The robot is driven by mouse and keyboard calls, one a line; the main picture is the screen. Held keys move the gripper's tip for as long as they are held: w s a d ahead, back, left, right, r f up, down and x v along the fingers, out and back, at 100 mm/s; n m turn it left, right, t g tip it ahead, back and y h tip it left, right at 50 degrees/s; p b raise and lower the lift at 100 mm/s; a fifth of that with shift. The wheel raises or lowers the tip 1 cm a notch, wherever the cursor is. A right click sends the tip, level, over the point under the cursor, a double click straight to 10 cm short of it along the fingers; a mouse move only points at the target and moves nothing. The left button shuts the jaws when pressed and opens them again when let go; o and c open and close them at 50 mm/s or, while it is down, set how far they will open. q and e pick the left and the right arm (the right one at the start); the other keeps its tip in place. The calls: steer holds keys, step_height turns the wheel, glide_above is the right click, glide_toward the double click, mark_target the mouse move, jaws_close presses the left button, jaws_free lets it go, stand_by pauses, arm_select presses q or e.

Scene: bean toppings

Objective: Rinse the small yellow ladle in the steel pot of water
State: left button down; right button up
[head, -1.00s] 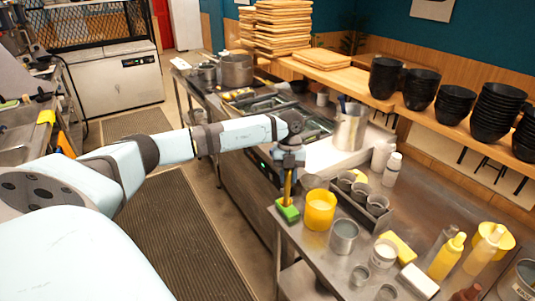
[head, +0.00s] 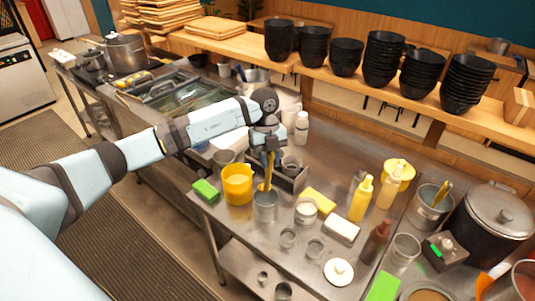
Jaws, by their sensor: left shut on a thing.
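My left gripper (head: 268,146) is shut on the small yellow ladle (head: 268,168), which hangs almost upright below it. The ladle's lower end is at the far rim of a small steel pot (head: 265,208) near the table's front edge. I cannot tell whether the tip is inside the pot or just behind it, and water in it cannot be made out. My right gripper is not in view.
A yellow container (head: 238,185) stands close left of the pot, with a green sponge (head: 206,191) beyond it. A dark rack of steel cups (head: 288,180) is just behind. Jars, a yellow sponge (head: 319,200) and bottles crowd the right.

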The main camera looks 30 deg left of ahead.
mark_target(270, 173)
arm_select(q)
steer(key=f+b, duration=0.1)
steer(key=f, duration=0.1)
steer(key=f+b, duration=0.1)
steer(key=f, duration=0.3)
steer(key=shift+w+a+f+b, duration=0.1)
steer(key=shift+w+a+b, duration=0.2)
steer(key=shift+a+b, duration=0.1)
steer(key=shift+s+d+f, duration=0.45)
steer(key=shift+d+f, duration=0.15)
steer(key=shift+s+d+f+b, duration=0.15)
steer(key=shift+d+f+b, duration=0.1)
steer(key=shift+b, duration=0.15)
steer(key=shift+s+d+f+t+y, duration=0.2)
steer(key=shift+s+d+t+y, duration=0.15)
steer(key=shift+d+t+y, duration=0.2)
steer(key=shift+a, duration=0.1)
